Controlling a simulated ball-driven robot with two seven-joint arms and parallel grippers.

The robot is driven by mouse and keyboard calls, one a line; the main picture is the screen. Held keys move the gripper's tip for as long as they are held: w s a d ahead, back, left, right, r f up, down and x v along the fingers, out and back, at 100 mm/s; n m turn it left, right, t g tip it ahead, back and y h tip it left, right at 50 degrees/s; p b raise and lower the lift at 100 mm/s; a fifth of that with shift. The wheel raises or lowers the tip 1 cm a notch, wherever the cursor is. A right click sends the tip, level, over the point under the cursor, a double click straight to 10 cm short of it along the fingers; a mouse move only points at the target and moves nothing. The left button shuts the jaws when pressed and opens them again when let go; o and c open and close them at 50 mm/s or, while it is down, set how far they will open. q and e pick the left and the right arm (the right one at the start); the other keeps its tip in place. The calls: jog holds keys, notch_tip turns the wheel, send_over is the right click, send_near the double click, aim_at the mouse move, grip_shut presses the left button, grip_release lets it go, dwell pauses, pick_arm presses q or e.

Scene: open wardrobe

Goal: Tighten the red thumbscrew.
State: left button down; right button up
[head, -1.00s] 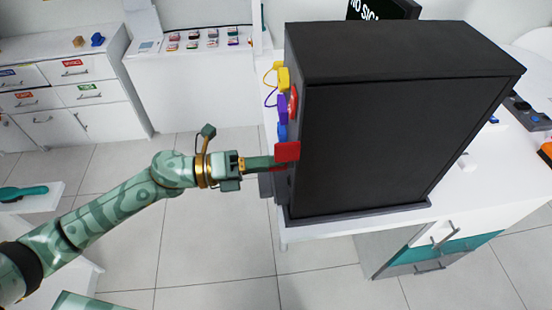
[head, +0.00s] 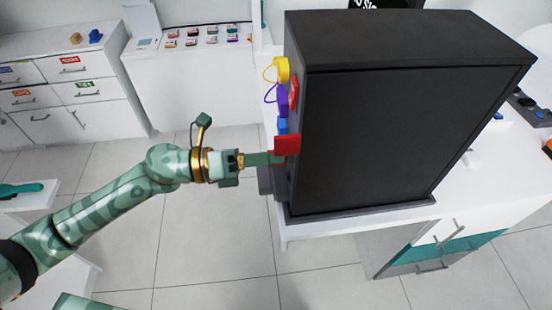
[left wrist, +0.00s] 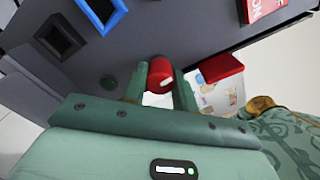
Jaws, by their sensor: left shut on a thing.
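The red thumbscrew (left wrist: 159,70) is a short red cylinder with a pale mark, on the dark face of the cabinet (left wrist: 85,85). In the left wrist view it sits between the two green fingers of my left gripper (left wrist: 161,88), which is shut on it. In the head view my left gripper (head: 276,159) reaches the left face of the black cabinet (head: 405,140) from the left, and the thumbscrew cannot be made out there. My right gripper is not in view.
A red block (head: 287,145) sticks out close beside my fingertips; it also shows in the left wrist view (left wrist: 222,69). Blue (head: 281,126), purple (head: 282,98) and yellow (head: 282,70) fittings line the same face above. Open floor (head: 215,245) lies left of the cabinet.

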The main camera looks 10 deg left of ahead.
pick_arm(q)
jog(key=m+b, duration=0.3)
jog(key=shift+f+m, duration=0.15)
jog(key=shift+m, duration=0.15)
jog(key=m+b, duration=0.3)
jog(key=shift+m, duration=0.4)
jog(key=m+b, duration=0.5)
jog(key=m, duration=0.1)
jog(key=shift+b, duration=0.35)
jog(key=shift+m+b, duration=0.3)
jog(key=shift+m, duration=0.3)
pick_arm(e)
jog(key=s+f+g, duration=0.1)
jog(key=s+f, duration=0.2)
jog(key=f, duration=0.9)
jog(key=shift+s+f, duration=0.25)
pick_arm(q)
jog(key=c, duration=0.8)
grip_release()
